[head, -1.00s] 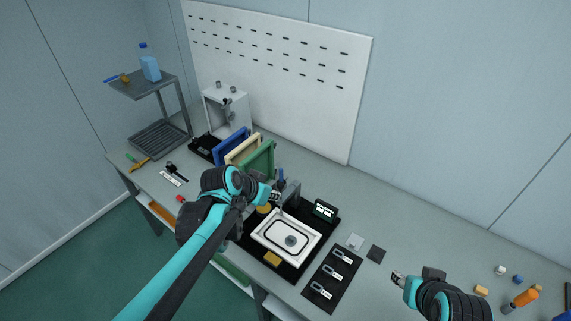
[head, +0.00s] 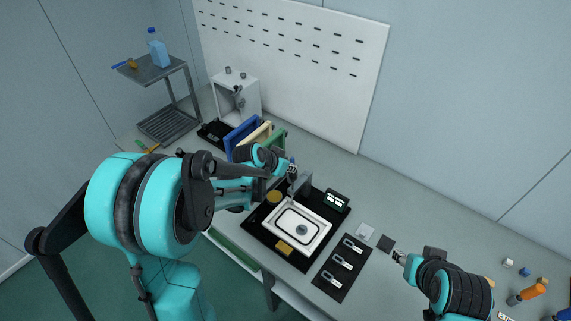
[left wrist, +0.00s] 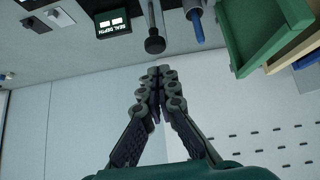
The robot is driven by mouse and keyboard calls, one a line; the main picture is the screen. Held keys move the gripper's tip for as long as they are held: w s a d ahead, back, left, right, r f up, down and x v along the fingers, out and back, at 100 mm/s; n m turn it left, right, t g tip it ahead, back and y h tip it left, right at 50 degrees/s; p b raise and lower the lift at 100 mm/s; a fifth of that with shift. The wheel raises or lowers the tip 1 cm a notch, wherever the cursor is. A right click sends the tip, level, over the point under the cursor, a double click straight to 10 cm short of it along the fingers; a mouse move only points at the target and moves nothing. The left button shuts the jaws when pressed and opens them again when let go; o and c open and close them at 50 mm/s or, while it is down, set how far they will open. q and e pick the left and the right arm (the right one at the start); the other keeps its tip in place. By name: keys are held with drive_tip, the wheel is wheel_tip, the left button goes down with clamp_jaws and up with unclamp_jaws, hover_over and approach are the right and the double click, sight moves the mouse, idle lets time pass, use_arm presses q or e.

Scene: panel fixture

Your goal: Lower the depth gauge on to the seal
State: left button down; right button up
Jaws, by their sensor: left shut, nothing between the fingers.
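A white panel (head: 325,240) lies on a black base (head: 255,223). It bears a black, rounded ring-shaped seal (head: 282,229), with a small grey disc (head: 302,230) inside. A grey upright (head: 304,184), apparently the depth gauge's stand, rises behind the panel. In the left wrist view a black knob on a rod (left wrist: 155,45), perhaps the gauge's lever, lies just beyond my fingertips. The "SEAL DEPTH" display (left wrist: 113,24) is beside it. My left gripper (left wrist: 158,72) is shut and empty, near the stand (head: 291,168). My right gripper (head: 398,257) hovers at the right, its jaws too small to judge.
Green, cream and blue frames (head: 240,138) stand left of the stand; the green one (left wrist: 265,30) is close in the left wrist view. A blue-tipped tool (left wrist: 198,28) is beside the knob. A black mat with tags (head: 343,268) lies right of the panel. The table's back right is clear.

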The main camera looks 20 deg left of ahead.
sight(291, 177)
use_arm(q)
wheel_tip(291, 177, down, 2)
drive_tip(key=shift+f, duration=0.1)
use_arm(e)
drive_tip(key=shift+f, duration=0.25)
use_arm(q)
drive_tip(key=shift+s, duration=0.1)
wheel_tip(291, 177, down, 3)
drive_tip(key=b, duration=0.3)
drive_tip(key=shift+f, duration=0.15)
use_arm(e)
wheel_tip(291, 177, down, 3)
use_arm(q)
drive_tip(key=shift+r, duration=0.35)
drive_tip(key=w+r+p+v, duration=0.1)
drive_tip(key=p+v, duration=0.3)
drive_tip(key=v, duration=0.8)
drive_tip(key=shift+w+d+r, duration=0.2)
drive_tip(key=shift+d+r, duration=0.1)
drive_tip(key=shift+r, duration=0.15)
use_arm(e)
drive_tip(key=r, duration=0.3)
drive_tip(key=s+a+r, duration=0.1)
drive_tip(key=shift+r, duration=0.25)
